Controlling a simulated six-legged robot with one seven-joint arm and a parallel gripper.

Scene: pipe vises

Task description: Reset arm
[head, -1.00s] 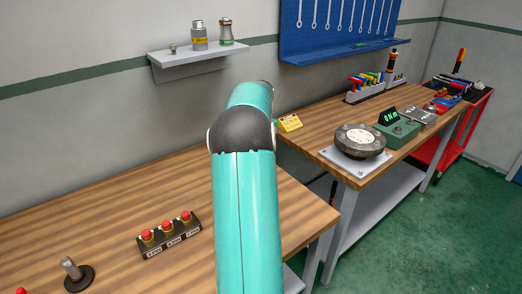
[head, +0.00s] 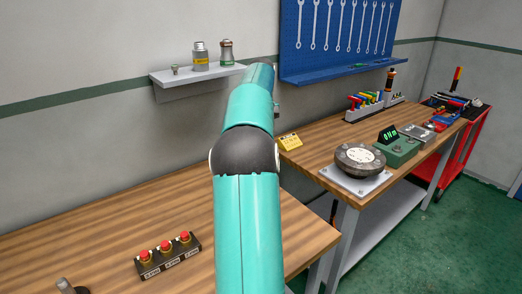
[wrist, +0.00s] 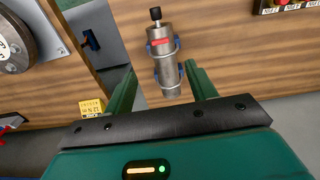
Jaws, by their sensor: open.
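My gripper (wrist: 160,72) shows in the wrist view with its two green fingers apart. A silver cylinder (wrist: 165,62) with a red band, a black knob on top and blue clips lies beyond and between the fingers, over the wooden bench. I cannot tell whether any finger touches it. In the head view my teal arm stretches up the middle of the picture, and the gripper is hidden behind it.
The near bench (head: 95,225) carries a box with red buttons (head: 166,255). A wall shelf (head: 195,76) holds small containers. On the far bench sit a round grey device (head: 359,160) and a yellow block (head: 290,141). A red cart (head: 450,160) stands beyond.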

